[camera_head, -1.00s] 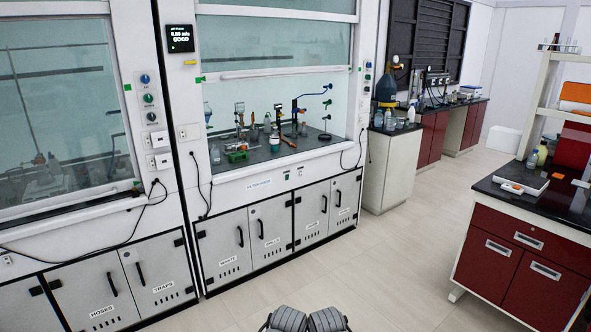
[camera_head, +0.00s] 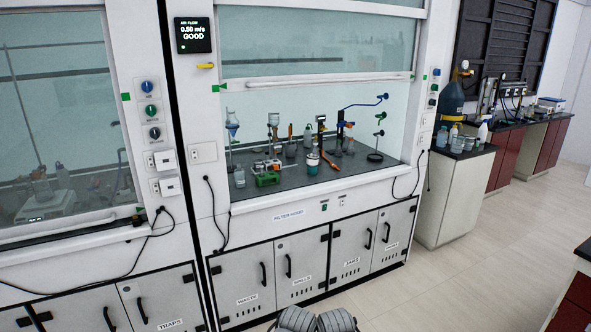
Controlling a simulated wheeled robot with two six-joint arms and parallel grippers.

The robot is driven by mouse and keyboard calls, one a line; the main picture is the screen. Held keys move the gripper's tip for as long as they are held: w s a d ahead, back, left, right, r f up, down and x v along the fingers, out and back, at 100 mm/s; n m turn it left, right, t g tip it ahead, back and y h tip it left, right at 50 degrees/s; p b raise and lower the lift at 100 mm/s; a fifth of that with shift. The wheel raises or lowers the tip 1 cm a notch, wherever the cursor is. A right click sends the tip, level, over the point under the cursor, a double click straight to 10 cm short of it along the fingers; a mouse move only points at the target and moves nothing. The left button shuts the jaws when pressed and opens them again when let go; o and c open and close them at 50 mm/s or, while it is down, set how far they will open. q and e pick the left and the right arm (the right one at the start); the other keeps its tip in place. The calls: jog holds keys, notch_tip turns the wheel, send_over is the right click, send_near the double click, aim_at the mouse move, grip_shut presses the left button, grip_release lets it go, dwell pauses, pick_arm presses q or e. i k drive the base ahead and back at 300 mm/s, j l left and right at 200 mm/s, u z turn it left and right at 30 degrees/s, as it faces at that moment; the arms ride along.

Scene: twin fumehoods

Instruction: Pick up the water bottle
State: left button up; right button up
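I cannot tell for sure which vessel is the water bottle. A small pale bottle (camera_head: 239,176) stands at the front left of the open fume hood's dark worktop. Another pale bottle (camera_head: 308,136) stands farther back among the glassware. On the side bench to the right, a white bottle with a narrow top (camera_head: 483,132) stands beside small pale containers (camera_head: 457,145). Two grey rounded parts of my own body show at the bottom edge. Neither gripper is in view.
The open hood also holds a green-based device (camera_head: 267,178), a white-and-teal cup (camera_head: 313,160) and stands. A raised glass sash (camera_head: 315,84) hangs above. A closed hood (camera_head: 60,130) is at left. A large dark cylinder (camera_head: 452,102) stands on the side bench. Floor (camera_head: 450,285) is clear at right.

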aim_at(239, 175)
jog(key=i+l+u, duration=0.15)
jog(key=i+u, duration=0.25)
jog(key=i+l+u, duration=0.2)
jog(key=u, duration=0.15)
jog(key=i+l+u, duration=0.55)
jog(key=l+u, duration=0.2)
